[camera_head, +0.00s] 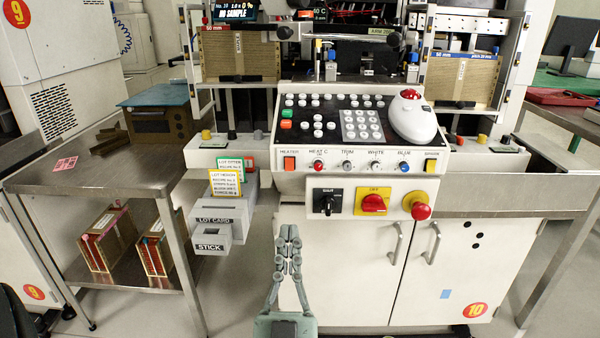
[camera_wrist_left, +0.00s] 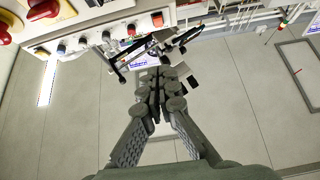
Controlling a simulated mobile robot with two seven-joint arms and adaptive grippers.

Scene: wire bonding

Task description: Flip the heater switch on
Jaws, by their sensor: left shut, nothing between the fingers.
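The heater switch (camera_head: 289,163) is a small orange-red square under the "HEATER" label, at the left end of the lower knob row on the machine's panel. It also shows in the left wrist view (camera_wrist_left: 131,30), small, beyond the fingertips. I cannot tell its on or off state. My left gripper (camera_head: 288,235) is shut and empty, its fingers pointing up in the head view, below the switch and in front of the white cabinet. In the left wrist view its closed fingertips (camera_wrist_left: 158,78) are apart from the switch. My right gripper is not in view.
Right of the switch are several knobs and a yellow button (camera_head: 431,166). Below are a black rotary switch (camera_head: 327,202), a red knob on yellow (camera_head: 374,203) and a red mushroom button (camera_head: 421,211). Card bins (camera_head: 213,222) stand left of my gripper. A steel table (camera_head: 60,178) is further left.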

